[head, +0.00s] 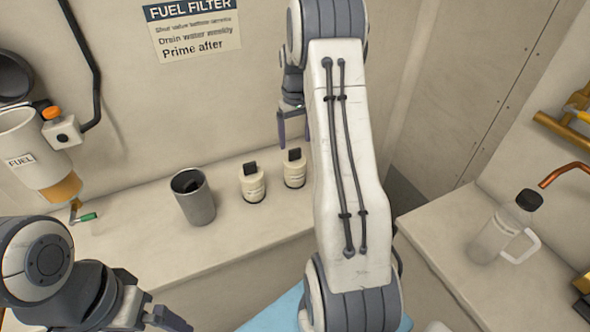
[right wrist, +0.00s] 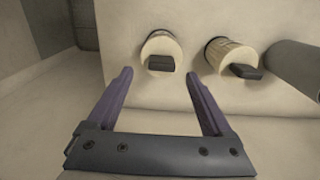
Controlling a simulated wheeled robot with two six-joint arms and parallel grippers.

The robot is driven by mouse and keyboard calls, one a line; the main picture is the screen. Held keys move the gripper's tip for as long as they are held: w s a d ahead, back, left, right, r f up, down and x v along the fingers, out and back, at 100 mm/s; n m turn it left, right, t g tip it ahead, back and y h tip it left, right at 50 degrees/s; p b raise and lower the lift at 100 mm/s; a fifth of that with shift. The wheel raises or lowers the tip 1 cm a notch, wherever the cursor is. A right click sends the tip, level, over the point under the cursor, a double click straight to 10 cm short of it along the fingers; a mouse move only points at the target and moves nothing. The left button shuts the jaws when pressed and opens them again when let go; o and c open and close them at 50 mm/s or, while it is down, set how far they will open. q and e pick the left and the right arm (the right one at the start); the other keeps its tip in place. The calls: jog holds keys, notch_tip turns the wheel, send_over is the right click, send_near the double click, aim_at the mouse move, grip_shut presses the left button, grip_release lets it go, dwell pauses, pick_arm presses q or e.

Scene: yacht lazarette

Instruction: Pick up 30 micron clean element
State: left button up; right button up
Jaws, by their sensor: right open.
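Two cream cylindrical filter elements with black top tabs stand on the shelf, a left one (head: 254,187) and a right one (head: 295,172). Their labels are too small to read, so I cannot tell which is 30 micron. My right gripper (head: 293,128) is open and empty above and behind the right element. In the right wrist view, the gripper (right wrist: 158,76) has that right element (right wrist: 160,46) ahead, between its finger lines and apart from them. The other element (right wrist: 226,53) is outside the fingers. My left gripper (head: 155,312) is at the lower left, partly cut off.
A grey cup (head: 194,200) stands on the shelf left of the elements. A FUEL filter housing (head: 28,150) with a green-handled drain valve (head: 87,217) is on the left wall. A clear jug (head: 497,235) stands on the right counter (head: 440,235). Copper pipes (head: 560,130) line the right.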

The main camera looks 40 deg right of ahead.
aim_at(295, 149)
jog(key=f+p, duration=0.1)
jog(key=f, duration=0.1)
jog(key=f+p, duration=0.1)
jog(key=f, duration=0.2)
jog(key=shift+a, duration=0.2)
jog(key=shift+f, duration=0.25)
grip_shut()
